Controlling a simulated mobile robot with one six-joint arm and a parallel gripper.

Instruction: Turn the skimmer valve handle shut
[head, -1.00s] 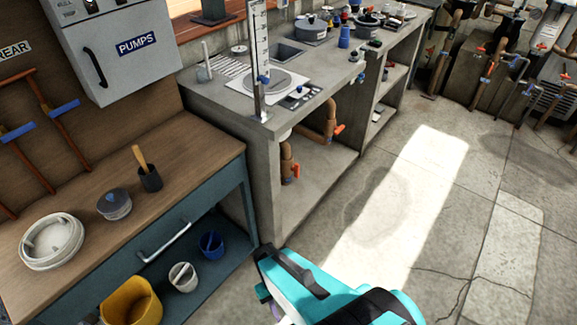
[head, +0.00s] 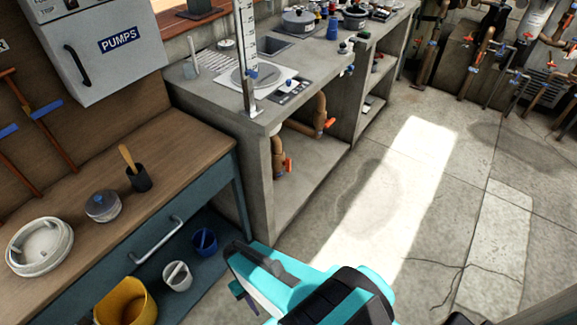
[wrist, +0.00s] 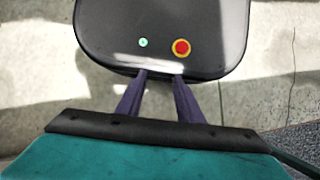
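Two orange valve handles sit on brown pipes in the open bay under the concrete counter: one nearer and lower (head: 288,165), one farther and higher (head: 329,123). More orange or red handles (head: 473,70) show on pipes at the back right. I cannot tell which is the skimmer valve handle; no label for it is readable. My gripper shows in the wrist view (wrist: 161,75), its two dark purple fingers apart with nothing between them. In the head view, my teal arm is at the bottom centre, well apart from the valves. The fingertips are not clearly visible there.
A wooden bench (head: 75,215) with a blue-grey shelf of buckets stands at the left. The concrete counter (head: 262,128) carries a gauge, pots and bottles. A grey PUMPS box (head: 105,70) hangs above the bench. The concrete floor (head: 400,210) in front is clear.

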